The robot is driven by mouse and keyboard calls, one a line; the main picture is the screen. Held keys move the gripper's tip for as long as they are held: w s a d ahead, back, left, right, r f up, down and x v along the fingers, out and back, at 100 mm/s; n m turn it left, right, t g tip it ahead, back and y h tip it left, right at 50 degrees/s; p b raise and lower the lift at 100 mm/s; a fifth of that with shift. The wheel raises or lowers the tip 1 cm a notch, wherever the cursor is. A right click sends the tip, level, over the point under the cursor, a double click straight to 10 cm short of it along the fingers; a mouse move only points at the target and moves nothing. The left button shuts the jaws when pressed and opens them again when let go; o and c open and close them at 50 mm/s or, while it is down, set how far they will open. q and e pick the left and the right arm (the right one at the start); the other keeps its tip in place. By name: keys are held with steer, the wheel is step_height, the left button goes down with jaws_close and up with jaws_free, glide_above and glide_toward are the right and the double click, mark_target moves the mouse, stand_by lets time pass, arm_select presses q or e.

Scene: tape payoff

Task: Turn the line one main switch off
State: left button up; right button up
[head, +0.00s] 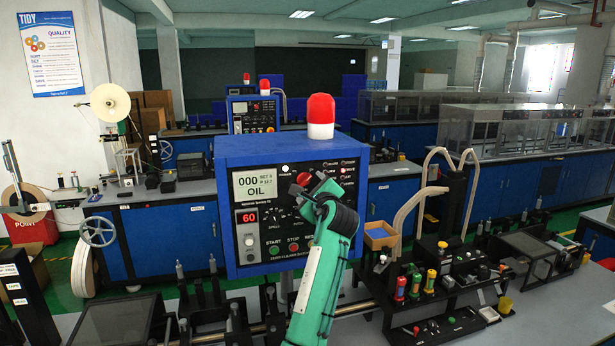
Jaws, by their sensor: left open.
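The blue control box (221,200) stands in the middle of the head view, with a dark front panel and a red lamp on top. A small display (255,187) on it reads "000" and "OIL". A red knob (304,179), which looks like the main switch, shows on the upper part of the panel. My left gripper (312,193) is open at the panel, with its fingers right beside the red knob. I cannot tell whether they touch it. The wrist hides the panel's lower right. My right gripper is not in view.
Green START (274,249) and red STOP (293,247) buttons sit low on the panel. A red lamp (320,110) tops the box. Black fixtures with coloured bottles (415,283) stand at the right. A second blue box (252,114) stands behind. Tape reels (110,103) are at the left.

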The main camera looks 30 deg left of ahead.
mark_target(306, 182)
arm_select(q)
steer(key=shift+p+x, duration=0.5)
steer(key=shift+x, duration=1.25)
steer(key=shift+d, duration=0.1)
steer(key=c, duration=1)
